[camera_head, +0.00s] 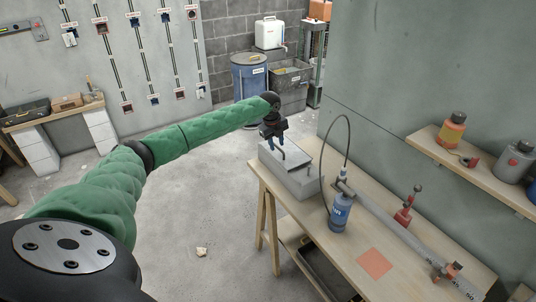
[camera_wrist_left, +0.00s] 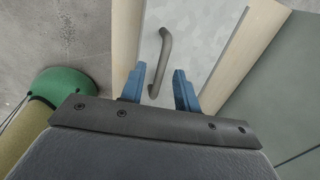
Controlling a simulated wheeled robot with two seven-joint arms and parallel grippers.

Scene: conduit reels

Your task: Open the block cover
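The block is a grey box with a flat grey cover (camera_head: 292,178) at the far left end of the wooden workbench. In the left wrist view the pale grey cover (camera_wrist_left: 200,40) lies flat and carries a curved dark grey bar handle (camera_wrist_left: 162,60). My left gripper (camera_head: 275,151) is over the cover, pointing down. In the left wrist view its two blue fingers (camera_wrist_left: 160,78) are apart, with the lower part of the handle showing between them. I cannot tell whether a finger touches the handle. My right gripper is not in view.
On the workbench (camera_head: 415,270) are a blue bottle (camera_head: 340,212) with a hose, a long metal rail (camera_head: 395,228) with red clamps, and an orange square (camera_head: 374,263). A wall shelf (camera_head: 470,172) with containers is at the right. The floor left of the bench is mostly clear.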

